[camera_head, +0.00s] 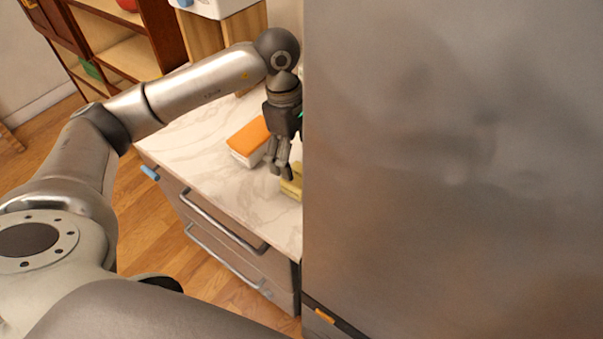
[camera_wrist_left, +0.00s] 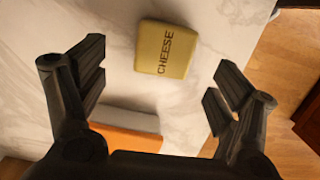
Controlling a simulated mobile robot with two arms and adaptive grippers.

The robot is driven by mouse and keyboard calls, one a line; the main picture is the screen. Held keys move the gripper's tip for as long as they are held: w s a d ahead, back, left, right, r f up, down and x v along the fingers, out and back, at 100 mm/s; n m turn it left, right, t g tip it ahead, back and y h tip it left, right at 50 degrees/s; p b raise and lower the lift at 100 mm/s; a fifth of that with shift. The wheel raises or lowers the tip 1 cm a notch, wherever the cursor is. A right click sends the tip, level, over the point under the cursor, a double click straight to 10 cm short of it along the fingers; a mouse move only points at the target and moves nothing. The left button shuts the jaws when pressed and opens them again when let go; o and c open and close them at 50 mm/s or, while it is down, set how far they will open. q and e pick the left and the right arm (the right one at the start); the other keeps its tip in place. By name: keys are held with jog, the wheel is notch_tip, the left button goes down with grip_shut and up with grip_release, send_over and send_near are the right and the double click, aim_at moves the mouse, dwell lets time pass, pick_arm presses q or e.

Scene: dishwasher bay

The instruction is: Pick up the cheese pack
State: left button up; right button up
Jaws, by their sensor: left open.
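The cheese pack (camera_wrist_left: 165,48) is a yellow block with the word CHEESE on top. It lies flat on the marble counter in the left wrist view, ahead of and between the open fingers. In the head view the cheese pack (camera_head: 291,187) shows only in part, beside the fingertips and cut off by the large grey panel. My left gripper (camera_head: 279,172) points down over the counter, open and empty. In the left wrist view its fingers (camera_wrist_left: 158,88) are spread wide. My right gripper is not in view.
An orange-and-white box (camera_head: 249,141) lies on the marble counter (camera_head: 200,136) close to the left gripper. A tall grey metal panel (camera_head: 450,170) blocks the right side of the head view. Drawers with bar handles (camera_head: 222,220) are below the counter. Wooden shelves (camera_head: 115,45) stand behind.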

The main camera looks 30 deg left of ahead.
aim_at(298, 174)
pick_arm(q)
jog(key=shift+s+f, duration=0.1)
jog(key=shift+f, duration=0.45)
jog(key=shift+d+f, duration=0.1)
jog(key=shift+f, duration=0.15)
jog(key=shift+f+p, duration=0.3)
jog(key=f, duration=0.1)
jog(key=f+p, duration=0.2)
jog(key=f, duration=0.1)
jog(key=shift+s+d+f, duration=0.1)
jog(key=shift+s+d, duration=0.15)
jog(key=shift+d, duration=0.05)
jog(key=shift+f, duration=0.35)
jog(key=shift+c, duration=0.5)
jog(key=shift+w, duration=0.1)
jog(key=c, duration=1.1)
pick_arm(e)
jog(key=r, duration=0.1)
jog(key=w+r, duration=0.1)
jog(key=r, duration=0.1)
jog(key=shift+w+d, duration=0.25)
